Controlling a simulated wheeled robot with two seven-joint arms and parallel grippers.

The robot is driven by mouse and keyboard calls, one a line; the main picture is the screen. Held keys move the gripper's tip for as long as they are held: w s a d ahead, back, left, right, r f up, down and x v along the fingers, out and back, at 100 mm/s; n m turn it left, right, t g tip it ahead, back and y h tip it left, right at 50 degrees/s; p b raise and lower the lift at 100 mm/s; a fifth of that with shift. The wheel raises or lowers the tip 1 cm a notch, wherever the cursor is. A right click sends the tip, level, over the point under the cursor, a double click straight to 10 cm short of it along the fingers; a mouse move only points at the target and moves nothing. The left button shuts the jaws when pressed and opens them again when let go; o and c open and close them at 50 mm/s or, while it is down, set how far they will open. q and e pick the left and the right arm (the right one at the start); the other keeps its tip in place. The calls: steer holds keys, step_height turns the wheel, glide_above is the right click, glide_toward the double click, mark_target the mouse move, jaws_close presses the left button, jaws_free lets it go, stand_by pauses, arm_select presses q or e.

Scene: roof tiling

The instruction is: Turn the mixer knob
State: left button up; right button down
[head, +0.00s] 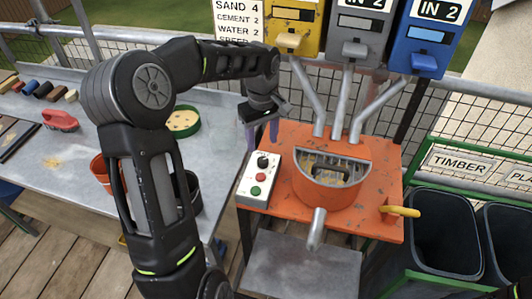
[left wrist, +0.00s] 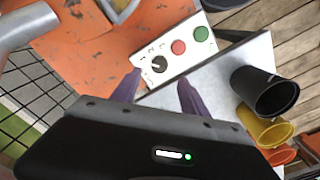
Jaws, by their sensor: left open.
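The mixer knob (head: 263,162) is a round black dial with a light pointer mark, on a white control box (head: 249,186) at the left of the orange mixer table (head: 290,135). Red and green buttons sit beside it on the box. My left gripper (head: 262,132) is open and empty, behind the knob in the head view. In the left wrist view its two purple fingers (left wrist: 159,88) are spread apart, and the knob (left wrist: 159,65) lies just beyond the gap between their tips. I see no contact with it. My right gripper is not in view.
The orange mixer bowl (head: 325,190) with a spout stands right of the box. Yellow, grey and blue dispensers feed pipes above it. A yellow-handled lever (head: 402,211) is at the table's right. A grey workbench (head: 70,150) with tools stands left; dark bins (head: 445,235) stand right.

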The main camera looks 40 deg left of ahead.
mark_target(263, 160)
arm_select(q)
steer(key=shift+f+p, duration=0.7)
steer(key=shift+f, duration=3.25)
jaws_close()
